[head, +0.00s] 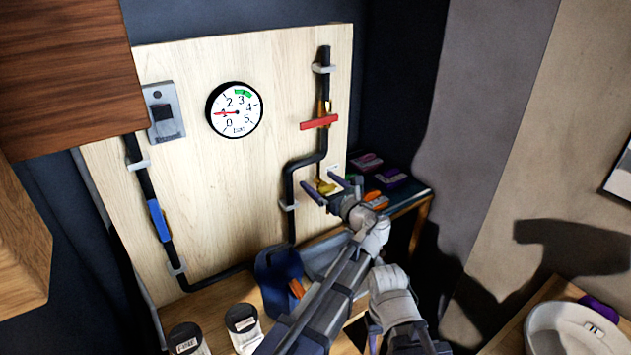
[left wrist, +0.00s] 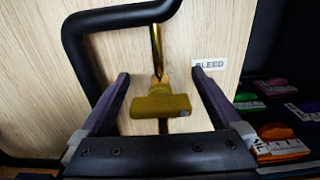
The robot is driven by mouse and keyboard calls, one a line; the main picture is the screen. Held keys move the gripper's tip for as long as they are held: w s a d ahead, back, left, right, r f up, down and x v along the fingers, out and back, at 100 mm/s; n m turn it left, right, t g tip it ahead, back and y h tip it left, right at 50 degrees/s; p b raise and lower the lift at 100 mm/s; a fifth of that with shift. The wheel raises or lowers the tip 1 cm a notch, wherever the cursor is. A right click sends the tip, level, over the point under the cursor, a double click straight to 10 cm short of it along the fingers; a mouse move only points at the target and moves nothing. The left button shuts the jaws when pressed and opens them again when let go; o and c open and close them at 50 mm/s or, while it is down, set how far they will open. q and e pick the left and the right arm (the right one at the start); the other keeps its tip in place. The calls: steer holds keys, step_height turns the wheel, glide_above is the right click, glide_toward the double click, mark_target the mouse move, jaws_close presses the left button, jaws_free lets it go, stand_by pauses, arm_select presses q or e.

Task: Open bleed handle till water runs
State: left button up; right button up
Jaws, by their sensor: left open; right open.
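The yellow bleed handle (left wrist: 160,105) sits crosswise on a brass stem, beside a white label reading BLEED (left wrist: 209,64). My left gripper (left wrist: 165,88) is open, with one finger on each side of the handle; I cannot tell whether either finger touches it. In the head view, my left gripper (head: 327,191) is at the lower right of the wooden board, by the handle (head: 325,186), which it partly hides. No running water shows. My right gripper is not clearly in view.
The board (head: 215,175) carries a black pipe, a red handle (head: 319,122), a blue handle (head: 158,220) and a round gauge (head: 235,110) with its needle near 1. A dark blue container (head: 277,280) and two lidded jars (head: 243,330) stand below. Coloured packs lie at right.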

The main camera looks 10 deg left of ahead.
arm_select(q)
steer(key=c, duration=1.4)
steer(key=shift+n, duration=0.3)
steer(key=shift+s+a+n, duration=0.1)
steer(key=shift+n, duration=1.45)
steer(key=shift+s+n, duration=0.1)
steer(key=shift+n, duration=1.45)
steer(key=o, duration=1.4)
